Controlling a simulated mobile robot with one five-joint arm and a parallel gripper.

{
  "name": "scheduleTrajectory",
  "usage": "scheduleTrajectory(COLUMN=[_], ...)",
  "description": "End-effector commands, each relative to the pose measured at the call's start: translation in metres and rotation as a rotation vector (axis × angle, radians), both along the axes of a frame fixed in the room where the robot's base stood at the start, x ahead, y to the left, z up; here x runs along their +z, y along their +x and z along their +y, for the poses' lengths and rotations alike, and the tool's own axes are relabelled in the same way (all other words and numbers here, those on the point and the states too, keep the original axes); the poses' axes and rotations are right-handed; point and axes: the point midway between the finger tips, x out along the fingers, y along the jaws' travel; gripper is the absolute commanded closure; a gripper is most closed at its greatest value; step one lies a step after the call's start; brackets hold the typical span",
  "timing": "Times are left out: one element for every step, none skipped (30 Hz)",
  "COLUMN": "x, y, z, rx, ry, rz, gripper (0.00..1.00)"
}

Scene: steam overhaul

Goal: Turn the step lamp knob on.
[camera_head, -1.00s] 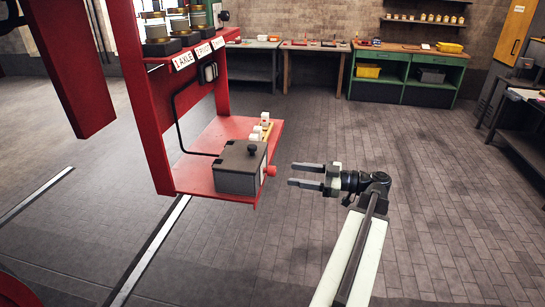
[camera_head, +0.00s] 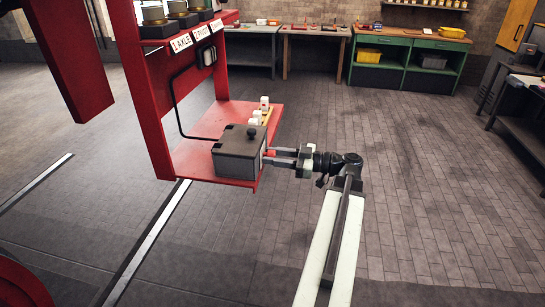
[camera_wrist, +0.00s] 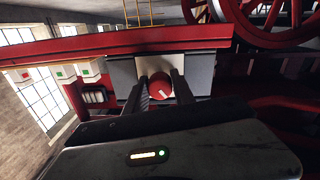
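The red knob (camera_head: 270,153) is on the right face of a grey box (camera_head: 239,155) with a black button on top. In the wrist view the knob (camera_wrist: 160,86) faces me, with a pale mark pointing down and slightly right. My gripper (camera_head: 276,157) is level with the knob, its two fingers reaching to the box's face. In the wrist view the fingers (camera_wrist: 160,92) stand apart, one on each side of the knob. They look open; any contact with its sides is too small to make out.
The box sits on a red step plate (camera_head: 195,152) below a red frame. Small white blocks (camera_head: 264,104) stand behind it. Workbenches (camera_head: 410,60) line the back wall. The floor to the right is clear.

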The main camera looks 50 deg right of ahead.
Motion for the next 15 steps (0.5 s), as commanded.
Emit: scheduleTrajectory(x=[0.0, 0.0, 0.0, 0.0001, 0.0, 0.0, 0.0001, 0.0, 0.0, 0.0, 0.0, 0.0, 0.0001, 0.0001, 0.0001], y=[0.0001, 0.0001, 0.0001, 0.0009, 0.0007, 0.0005, 0.0004, 0.0003, 0.0002, 0.0002, 0.0002, 0.0001, 0.0001, 0.0001, 0.0], z=[-0.0002, -0.0003, -0.0003, 0.0041, 0.0024, 0.0016, 0.0013, 0.001, 0.0008, 0.0007, 0.0007, 0.0006, 0.0006, 0.0006, 0.0005], rx=[-0.001, -0.001, -0.001, 0.001, 0.001, 0.001, 0.001, 0.001, 0.001, 0.001, 0.001, 0.001, 0.002, 0.001, 0.001], ry=[0.0, 0.0, 0.0, 0.0, 0.001, 0.002, 0.003, 0.007, 0.012, 0.016, 0.023, 0.034, 0.044, 0.055, 0.073], rz=[0.0, 0.0, 0.0, 0.0, 0.001, 0.001, 0.002, 0.004, 0.007, 0.01, 0.014, 0.022, 0.028, 0.035, 0.046], gripper=[0.96, 1.0, 1.0, 1.0, 1.0, 1.0, 1.0, 1.0, 1.0, 1.0, 1.0, 1.0, 1.0, 1.0, 1.0])
